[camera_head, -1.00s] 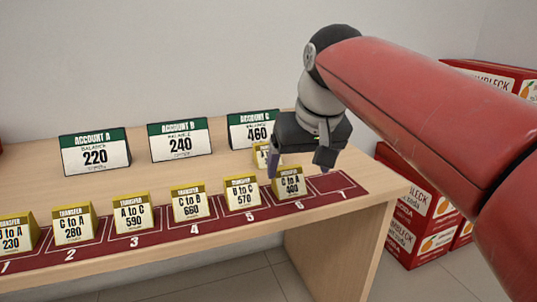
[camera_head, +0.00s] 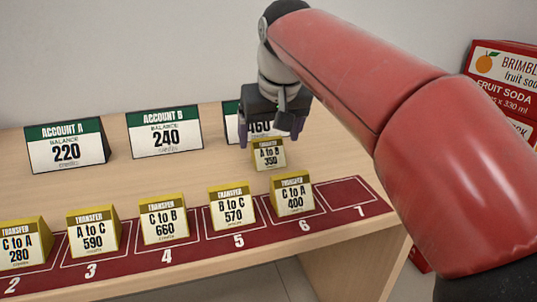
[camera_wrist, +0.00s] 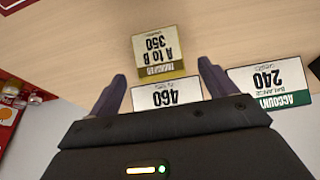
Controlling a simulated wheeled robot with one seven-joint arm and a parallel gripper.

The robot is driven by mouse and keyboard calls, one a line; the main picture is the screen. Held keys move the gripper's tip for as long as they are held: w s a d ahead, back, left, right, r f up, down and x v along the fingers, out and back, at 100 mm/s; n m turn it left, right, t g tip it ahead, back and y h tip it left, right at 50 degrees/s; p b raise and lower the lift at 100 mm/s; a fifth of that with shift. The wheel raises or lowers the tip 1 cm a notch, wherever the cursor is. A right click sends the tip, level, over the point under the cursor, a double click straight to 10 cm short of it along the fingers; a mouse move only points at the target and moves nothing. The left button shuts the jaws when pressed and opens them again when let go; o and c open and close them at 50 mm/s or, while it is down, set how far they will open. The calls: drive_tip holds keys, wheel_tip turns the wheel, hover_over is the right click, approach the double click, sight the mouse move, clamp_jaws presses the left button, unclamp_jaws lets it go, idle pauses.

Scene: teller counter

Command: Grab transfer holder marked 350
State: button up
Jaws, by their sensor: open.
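The transfer holder marked 350 (camera_head: 268,154), reading A to B with a yellow top, stands on the bare counter behind the row of slots, in front of the Account C sign. It also shows upside down in the wrist view (camera_wrist: 160,48), beyond the fingertips and between their lines. My gripper (camera_head: 271,139) is open and empty, above and just behind the holder in the head view. Its two dark fingers (camera_wrist: 162,78) show apart in the wrist view. My gripper hides part of the Account C sign (camera_head: 231,124).
A red strip (camera_head: 350,192) of numbered slots runs along the counter's front, with holders marked 280, 590, 660, 570 and 400 (camera_head: 292,195). Slot 7 is empty. Signs for Account A (camera_head: 66,147) and Account B (camera_head: 164,134) stand behind. Soda boxes (camera_head: 500,72) are at right.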

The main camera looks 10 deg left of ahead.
sight(268, 144)
drive_tip(key=x, duration=0.4)
drive_tip(key=shift+f+b, duration=0.1)
drive_tip(key=shift+b, duration=0.3)
drive_tip(key=shift+c, duration=0.3)
drive_tip(key=c, duration=1)
